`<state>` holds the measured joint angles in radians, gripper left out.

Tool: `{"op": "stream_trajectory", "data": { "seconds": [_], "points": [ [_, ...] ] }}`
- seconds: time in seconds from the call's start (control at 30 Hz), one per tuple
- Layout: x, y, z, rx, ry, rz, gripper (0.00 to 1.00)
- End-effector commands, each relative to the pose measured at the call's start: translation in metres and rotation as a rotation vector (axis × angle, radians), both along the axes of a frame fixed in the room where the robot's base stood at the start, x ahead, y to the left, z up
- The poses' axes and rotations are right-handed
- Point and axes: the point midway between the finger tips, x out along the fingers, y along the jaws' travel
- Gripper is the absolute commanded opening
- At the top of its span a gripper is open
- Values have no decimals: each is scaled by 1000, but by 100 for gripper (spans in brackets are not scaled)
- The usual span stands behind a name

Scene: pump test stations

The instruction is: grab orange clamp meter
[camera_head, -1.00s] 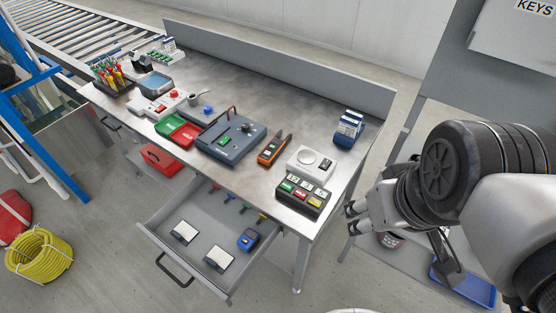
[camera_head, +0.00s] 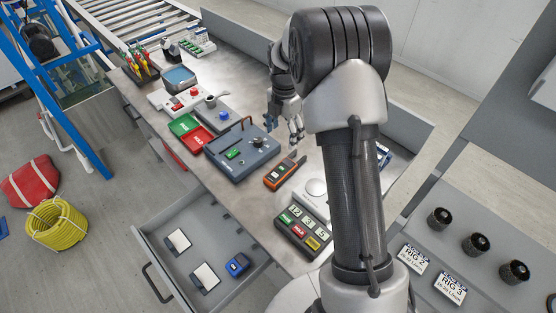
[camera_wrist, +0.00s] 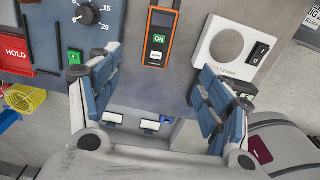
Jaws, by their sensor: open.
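The orange clamp meter (camera_head: 283,173) lies on the metal bench, between the grey-blue test box and the white unit with a round dial. In the wrist view its orange and black body (camera_wrist: 160,35) shows at top centre, with a green ON label and a white label; its upper end is cut off by the frame. My gripper (camera_head: 283,128) is above the bench, up and behind the meter in the head view. In the wrist view my gripper (camera_wrist: 158,68) has its blue-padded fingers wide apart, with nothing between them. The meter lies beyond the fingertips, apart from them.
The grey-blue test box (camera_head: 242,148) stands close left of the meter. The white dial unit (camera_wrist: 230,45) is close on its right. A button box (camera_head: 302,232) sits at the front corner. The drawer (camera_head: 195,240) below stands open, holding a blue device (camera_head: 237,265).

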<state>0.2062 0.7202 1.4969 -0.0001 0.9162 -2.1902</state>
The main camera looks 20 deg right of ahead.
Motion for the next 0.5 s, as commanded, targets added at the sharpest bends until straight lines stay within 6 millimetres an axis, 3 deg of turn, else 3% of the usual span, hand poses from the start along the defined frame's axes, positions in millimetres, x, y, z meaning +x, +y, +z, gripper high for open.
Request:
{"op": "stream_trajectory", "data": {
  "seconds": [0.17,0.5],
  "points": [
    [3,-3,-25,2,10,48,72],
    [2,-3,-99,2,12,46,72]
  ]
}}
